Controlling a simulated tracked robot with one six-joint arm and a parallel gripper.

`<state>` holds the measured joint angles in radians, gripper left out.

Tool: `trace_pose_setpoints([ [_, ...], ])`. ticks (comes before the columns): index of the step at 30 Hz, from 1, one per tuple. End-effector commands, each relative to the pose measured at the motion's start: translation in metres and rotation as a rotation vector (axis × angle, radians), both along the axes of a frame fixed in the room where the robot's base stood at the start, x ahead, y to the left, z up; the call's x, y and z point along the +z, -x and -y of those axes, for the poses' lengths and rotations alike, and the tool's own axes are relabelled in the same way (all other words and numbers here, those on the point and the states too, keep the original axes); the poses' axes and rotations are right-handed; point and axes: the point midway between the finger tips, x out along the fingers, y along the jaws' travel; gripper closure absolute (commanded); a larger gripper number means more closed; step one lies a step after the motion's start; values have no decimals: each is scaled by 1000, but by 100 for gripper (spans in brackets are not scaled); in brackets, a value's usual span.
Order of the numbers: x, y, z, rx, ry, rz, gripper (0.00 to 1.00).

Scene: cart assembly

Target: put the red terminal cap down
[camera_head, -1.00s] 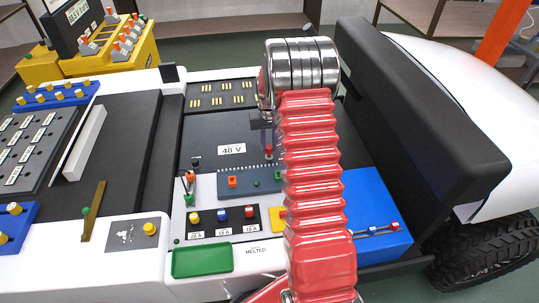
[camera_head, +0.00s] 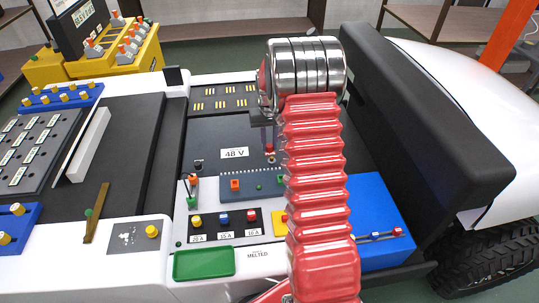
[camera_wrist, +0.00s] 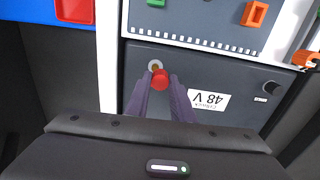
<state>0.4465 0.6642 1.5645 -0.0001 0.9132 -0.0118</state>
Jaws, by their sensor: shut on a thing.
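The red terminal cap (camera_wrist: 160,80) is held between the tips of my gripper (camera_wrist: 164,88), whose two purple-grey fingers are shut on it. In the wrist view the cap is just in front of a pale round ring with a brownish centre (camera_wrist: 154,65) on the dark 48 V box (camera_wrist: 233,75); I cannot tell whether they touch. In the head view the cap (camera_head: 269,149) shows small beside my red arm sleeve, right of the 48 V label (camera_head: 234,153). The arm hides much of the box's right side there.
A dark post (camera_wrist: 270,87) stands on the box across the label from the cap. In the head view, a blue-grey strip (camera_head: 250,186), a panel with several coloured knobs (camera_head: 224,220) and an empty green tray (camera_head: 203,264) lie nearer. A black seat back (camera_head: 425,125) rises at right.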

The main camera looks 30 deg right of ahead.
Motion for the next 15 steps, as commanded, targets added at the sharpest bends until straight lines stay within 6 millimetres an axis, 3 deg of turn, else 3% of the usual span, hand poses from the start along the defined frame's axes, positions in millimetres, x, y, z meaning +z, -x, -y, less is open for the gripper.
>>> trace_pose_setpoints([
  [5,14,-9,-46,73,0,1,100],
  [15,51,-10,-182,289,1,3,100],
])
